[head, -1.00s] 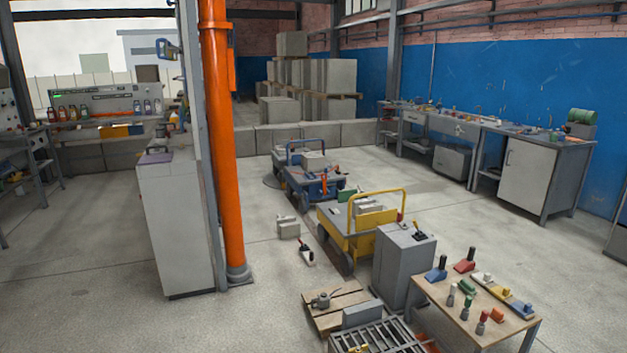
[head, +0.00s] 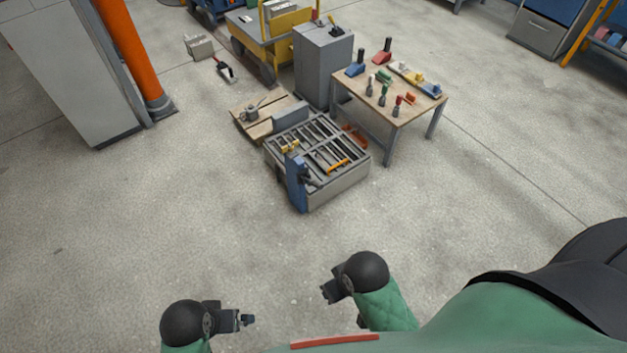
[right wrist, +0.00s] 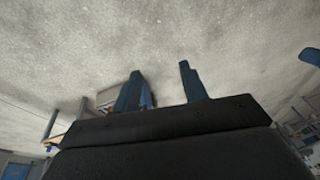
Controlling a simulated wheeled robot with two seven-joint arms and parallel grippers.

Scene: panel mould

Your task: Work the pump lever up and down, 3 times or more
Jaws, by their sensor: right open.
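No part is clearly recognisable as the pump lever. A small black lever (head: 335,23) stands on top of the grey pedestal (head: 321,68), and a dark handle-like part (head: 309,174) sits on the blue post (head: 295,182) at the near corner of the slatted grey mould (head: 338,189). My right gripper (head: 327,291) is empty, well short of the mould and apart from everything; its two spread fingers show in the right wrist view (right wrist: 160,85). My left gripper (head: 247,320) is low in the head view, touching nothing; its finger gap is too small to judge.
A wooden table (head: 392,118) with several small tools stands behind and right of the mould. A pallet (head: 242,122) with a small grey device lies behind left. A yellow trolley (head: 276,50) and orange pipe (head: 125,50) stand farther back. The floor before the mould is clear.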

